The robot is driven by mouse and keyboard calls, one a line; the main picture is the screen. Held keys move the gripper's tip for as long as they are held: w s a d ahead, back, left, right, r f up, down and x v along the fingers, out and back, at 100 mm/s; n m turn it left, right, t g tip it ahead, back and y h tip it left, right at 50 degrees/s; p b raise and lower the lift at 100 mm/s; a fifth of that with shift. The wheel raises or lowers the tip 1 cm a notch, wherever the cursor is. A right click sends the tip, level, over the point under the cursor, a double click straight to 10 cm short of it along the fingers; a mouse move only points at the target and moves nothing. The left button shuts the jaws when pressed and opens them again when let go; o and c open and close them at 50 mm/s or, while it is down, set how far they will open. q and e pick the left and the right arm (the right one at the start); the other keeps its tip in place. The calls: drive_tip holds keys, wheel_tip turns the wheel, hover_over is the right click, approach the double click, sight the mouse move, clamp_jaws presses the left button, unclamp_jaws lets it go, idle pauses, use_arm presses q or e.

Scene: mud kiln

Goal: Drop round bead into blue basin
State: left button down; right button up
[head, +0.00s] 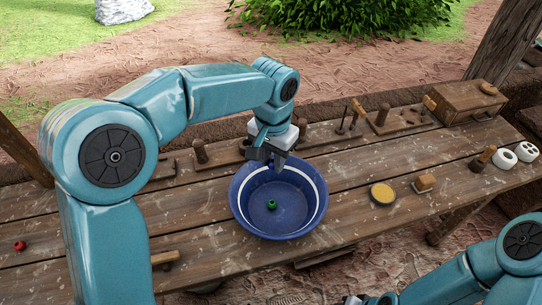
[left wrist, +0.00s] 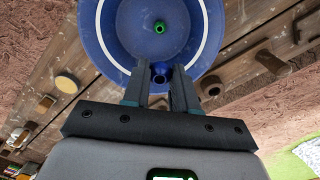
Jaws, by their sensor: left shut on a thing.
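The blue basin (head: 240,212) with a white band inside its rim stands on the wooden bench; it also fills the top of the left wrist view (left wrist: 108,40). A green bead (head: 271,204) lies on the basin floor and also shows in the left wrist view (left wrist: 160,27). My left gripper (head: 268,158) is over the back part of the basin, pointing down. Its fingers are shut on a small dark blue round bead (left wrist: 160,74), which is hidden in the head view. A red bead (head: 20,246) lies on the bench at the far left.
A yellow-topped round tin (head: 383,194) and a small wooden block (head: 425,183) stand right of the basin. Wooden-handled tools line the back, with a wooden box (head: 467,102) at back right. White cylinders (head: 526,151) stand far right. My right arm is at bottom right.

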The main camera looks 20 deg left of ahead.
use_arm(q)
wheel_tip(320, 180, down, 5)
drive_tip(key=b, duration=0.3)
drive_tip(key=shift+a+r, duration=0.1)
drive_tip(key=shift+a, duration=0.05)
use_arm(e)
wheel_tip(320, 180, down, 4)
drive_tip(key=shift+w+f, duration=0.1)
use_arm(q)
drive_tip(key=c, duration=0.8)
unclamp_jaws()
drive_tip(key=shift+s, duration=0.1)
wheel_tip(320, 180, up, 16)
drive_tip(key=p, duration=0.2)
drive_tip(key=shift+r, duration=0.2)
use_arm(e)
wheel_tip(320, 180, up, 3)
drive_tip(key=shift+f, duration=0.2)
